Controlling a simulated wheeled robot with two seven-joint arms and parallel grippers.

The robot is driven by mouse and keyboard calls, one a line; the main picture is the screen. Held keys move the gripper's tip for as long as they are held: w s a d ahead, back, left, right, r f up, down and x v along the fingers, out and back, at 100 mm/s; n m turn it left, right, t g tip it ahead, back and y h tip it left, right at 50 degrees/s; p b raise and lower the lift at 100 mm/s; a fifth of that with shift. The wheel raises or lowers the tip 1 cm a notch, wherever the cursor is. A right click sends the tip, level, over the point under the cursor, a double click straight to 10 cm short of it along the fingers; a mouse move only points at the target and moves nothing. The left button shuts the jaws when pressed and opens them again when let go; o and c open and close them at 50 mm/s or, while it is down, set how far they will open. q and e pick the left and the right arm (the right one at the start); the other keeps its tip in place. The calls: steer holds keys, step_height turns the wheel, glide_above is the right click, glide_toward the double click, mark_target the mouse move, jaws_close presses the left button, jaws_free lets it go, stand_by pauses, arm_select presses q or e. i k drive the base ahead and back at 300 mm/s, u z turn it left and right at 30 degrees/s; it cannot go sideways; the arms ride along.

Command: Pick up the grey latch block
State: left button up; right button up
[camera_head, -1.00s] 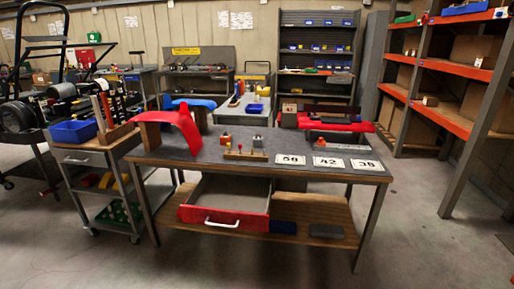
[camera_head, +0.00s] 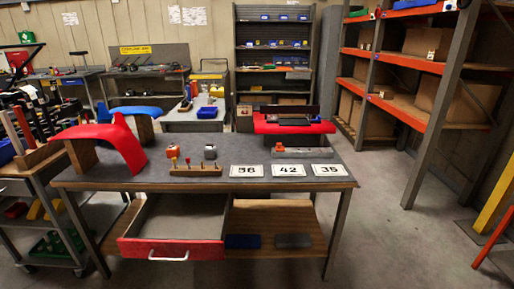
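A small grey block (camera_head: 210,152) stands on the grey top of the workbench (camera_head: 335,169), behind the numbered cards. A flat grey block (camera_head: 293,241) lies on the wooden lower shelf, right of a dark blue block (camera_head: 242,241). I cannot tell for certain which of the two grey ones is the latch block. Neither of my grippers is in view.
The bench's red-fronted drawer (camera_head: 171,250) stands open toward me. Red curved panel (camera_head: 105,139), wooden peg strip (camera_head: 196,171), cards (camera_head: 292,170) and red tray (camera_head: 293,125) occupy the top.

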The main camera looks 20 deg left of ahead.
mark_target(209, 153)
steer(key=z, duration=0.3)
steer(key=i, duration=0.85)
steer(key=u, duration=0.65)
steer(key=i, duration=0.7)
steer(key=u, duration=0.6)
